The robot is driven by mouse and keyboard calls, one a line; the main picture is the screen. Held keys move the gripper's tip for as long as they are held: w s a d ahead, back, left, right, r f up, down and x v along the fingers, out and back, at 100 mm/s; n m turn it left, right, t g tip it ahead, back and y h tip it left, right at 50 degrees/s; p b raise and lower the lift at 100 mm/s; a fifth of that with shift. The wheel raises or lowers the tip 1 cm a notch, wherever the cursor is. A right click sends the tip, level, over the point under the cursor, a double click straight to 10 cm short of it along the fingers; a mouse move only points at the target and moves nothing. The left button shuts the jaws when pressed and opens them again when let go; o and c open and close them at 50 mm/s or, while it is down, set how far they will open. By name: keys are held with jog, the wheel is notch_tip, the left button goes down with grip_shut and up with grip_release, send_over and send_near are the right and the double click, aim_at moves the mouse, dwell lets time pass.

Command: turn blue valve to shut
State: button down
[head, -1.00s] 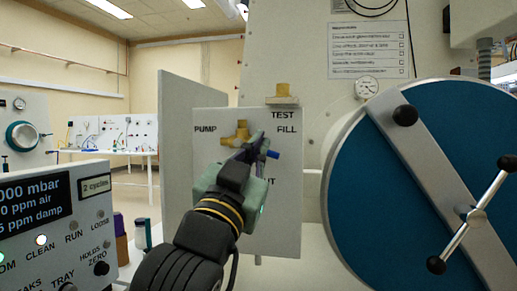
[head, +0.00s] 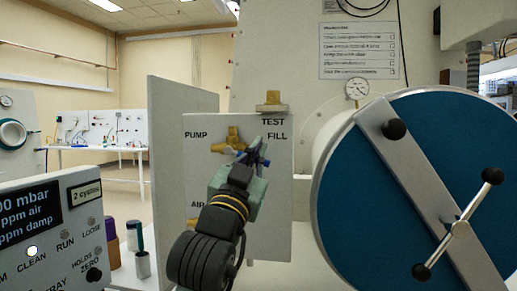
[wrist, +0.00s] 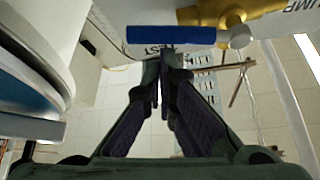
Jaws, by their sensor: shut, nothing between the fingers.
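The blue valve handle (head: 265,161) is a short blue bar on the white panel, just below the FILL label and to the right of the brass fitting (head: 232,141). In the wrist view the blue handle (wrist: 170,35) lies level across the top, running left from a pale hub beside the brass body (wrist: 228,12). My gripper (head: 258,150) is in front of the panel at the handle and covers part of it. In the wrist view my gripper (wrist: 165,58) has its fingertips together, empty, at the handle's lower edge; I cannot tell whether they touch it.
The panel (head: 275,215) carries PUMP, TEST and FILL labels and a brass part on top (head: 272,102). A big blue round door (head: 370,190) with a bar and crank stands close on the right. A display box (head: 60,230) and small bottles (head: 137,238) are at lower left.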

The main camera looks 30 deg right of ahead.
jog(key=shift+f+m+g+h+b, duration=0.45)
jog(key=shift+m+g, duration=0.35)
jog(key=shift+m, duration=0.5)
jog(key=w+a+f+m+g+b, duration=0.2)
jog(key=f+m+g, duration=0.3)
jog(key=m, duration=0.9)
jog(key=shift+w+a+f+g+y, duration=0.45)
jog(key=shift+a+g, duration=0.45)
jog(key=shift+g, duration=0.4)
